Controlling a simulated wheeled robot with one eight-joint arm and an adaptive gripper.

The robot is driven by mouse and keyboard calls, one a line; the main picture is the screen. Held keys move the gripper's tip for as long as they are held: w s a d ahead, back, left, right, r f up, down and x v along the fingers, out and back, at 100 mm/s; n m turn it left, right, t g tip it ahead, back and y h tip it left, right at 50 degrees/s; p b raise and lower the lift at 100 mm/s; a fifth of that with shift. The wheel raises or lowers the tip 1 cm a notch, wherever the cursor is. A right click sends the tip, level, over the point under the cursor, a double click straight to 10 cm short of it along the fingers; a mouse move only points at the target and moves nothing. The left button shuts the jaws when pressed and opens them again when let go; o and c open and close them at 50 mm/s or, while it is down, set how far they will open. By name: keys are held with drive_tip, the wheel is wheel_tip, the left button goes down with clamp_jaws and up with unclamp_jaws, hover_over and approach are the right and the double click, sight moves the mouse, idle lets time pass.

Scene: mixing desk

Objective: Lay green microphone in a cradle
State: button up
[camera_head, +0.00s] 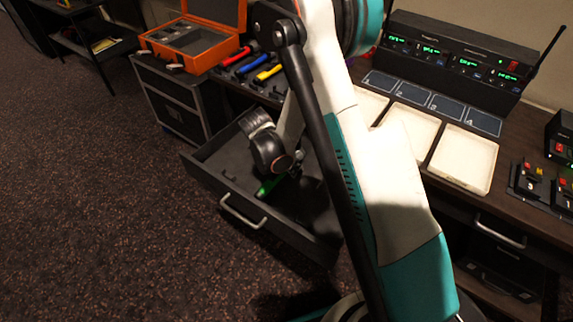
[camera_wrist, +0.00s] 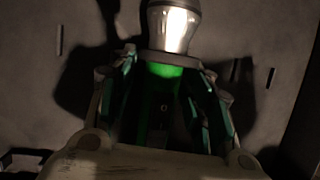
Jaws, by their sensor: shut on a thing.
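The green microphone (camera_head: 265,188) is inside the open drawer, partly hidden by my arm in the head view. In the wrist view its silver head (camera_wrist: 172,27) points up the picture and its green body (camera_wrist: 160,105) lies between my fingers. My gripper (camera_head: 285,176) is low in the drawer and shut on the green body; it also fills the middle of the wrist view (camera_wrist: 165,95). A dark cradle rack (camera_head: 272,93) on the desk holds red, blue and yellow microphones side by side. My arm hides the rack's right side.
The open drawer (camera_head: 310,243) juts out below the desk, its walls around my gripper. An orange case (camera_head: 205,60) stands open at the back left. Several white trays (camera_head: 464,160), a wireless receiver (camera_head: 455,62) and small devices (camera_head: 540,185) occupy the right of the desk.

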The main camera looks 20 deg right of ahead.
drive_tip(key=shift+f, duration=0.5)
idle(1.0)
drive_tip(key=o, duration=1.4)
drive_tip(key=o, duration=0.4)
drive_tip(key=shift+r+p, duration=1.85)
drive_tip(key=shift+r, duration=1.65)
